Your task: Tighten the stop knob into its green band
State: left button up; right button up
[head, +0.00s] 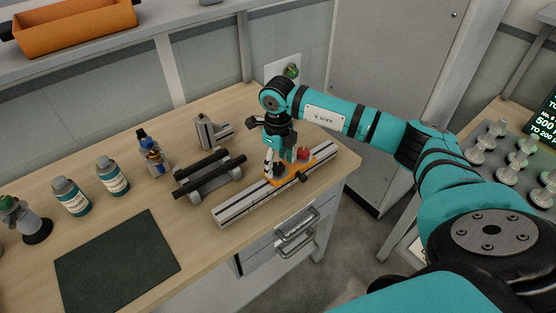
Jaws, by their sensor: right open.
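A silver rail (245,204) lies at the bench's right front edge, with an orange carriage (322,162) on it. A red knob (303,153) stands on the carriage, and a small dark knob (303,177) sits at its front side. I cannot tell which is the stop knob, and no green band can be made out on either. My right gripper (274,172) is open and points down over the carriage, left of the red knob. It hides part of the carriage, and I cannot tell whether it touches anything. My left gripper is out of view.
A stand with black bars (209,174) and a grey metal bracket (213,131) stand left of the rail. Several bottles (112,175) line the bench, behind a dark mat (118,262). A wall plate with a green knob (292,71) is behind my arm.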

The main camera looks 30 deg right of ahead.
aim_at(278, 165)
jog(key=shift+f, duration=0.25)
jog(key=shift+c, duration=0.2)
jog(key=c, duration=1.1)
jog(key=shift+m+b, duration=0.5)
jog(key=shift+m, duration=0.2)
jog(key=shift+r+m, duration=0.1)
jog(key=shift+m, duration=0.4)
jog(key=o, duration=1.1)
jog(key=shift+o, duration=0.2)
jog(key=shift+r, duration=0.1)
notch_tip(278, 165, up, 12)
